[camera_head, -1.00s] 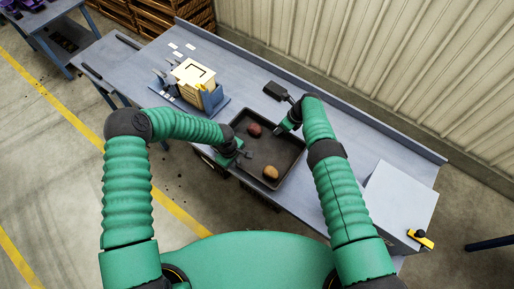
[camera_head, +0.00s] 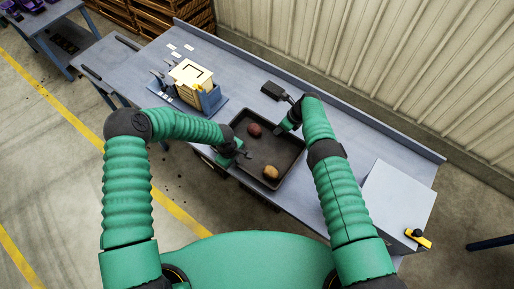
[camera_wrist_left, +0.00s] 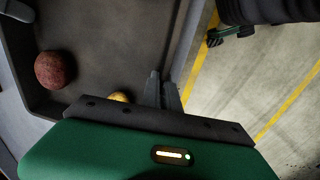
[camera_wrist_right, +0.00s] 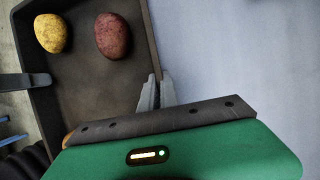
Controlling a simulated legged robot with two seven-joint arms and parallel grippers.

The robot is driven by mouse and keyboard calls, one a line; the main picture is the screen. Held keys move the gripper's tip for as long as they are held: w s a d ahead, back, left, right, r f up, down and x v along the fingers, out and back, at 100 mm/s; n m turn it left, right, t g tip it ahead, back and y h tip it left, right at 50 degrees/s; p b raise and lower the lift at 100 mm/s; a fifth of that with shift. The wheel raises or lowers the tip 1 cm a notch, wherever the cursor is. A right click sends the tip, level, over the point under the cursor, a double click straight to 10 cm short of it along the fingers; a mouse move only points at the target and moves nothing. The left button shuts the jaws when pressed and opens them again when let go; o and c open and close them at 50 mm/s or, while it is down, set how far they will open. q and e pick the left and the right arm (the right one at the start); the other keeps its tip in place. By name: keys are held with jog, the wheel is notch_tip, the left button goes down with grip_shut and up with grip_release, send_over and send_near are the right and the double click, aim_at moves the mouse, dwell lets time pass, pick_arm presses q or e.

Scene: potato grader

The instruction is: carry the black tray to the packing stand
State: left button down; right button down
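My left gripper (camera_head: 243,153) is at the tray's near left rim. In the left wrist view its fingers (camera_wrist_left: 163,88) straddle the tray wall and look closed on it. My right gripper (camera_head: 282,127) is at the opposite, far right rim. In the right wrist view its fingers (camera_wrist_right: 157,91) are on either side of that wall and look closed on it. Which stand is the packing stand I cannot tell.
A blue holder with cream cards or boxes (camera_head: 197,83) stands left of the tray. A dark handheld device (camera_head: 274,91) lies behind it. A grey box (camera_head: 398,200) with a yellow part is at the right. A lower side table (camera_head: 103,66) and a further table (camera_head: 50,27) are at upper left.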

pick_arm(q)
jog(key=shift+a, duration=0.1)
pick_arm(e)
jog(key=shift+d+f, duration=0.15)
jog(key=shift+d, duration=0.2)
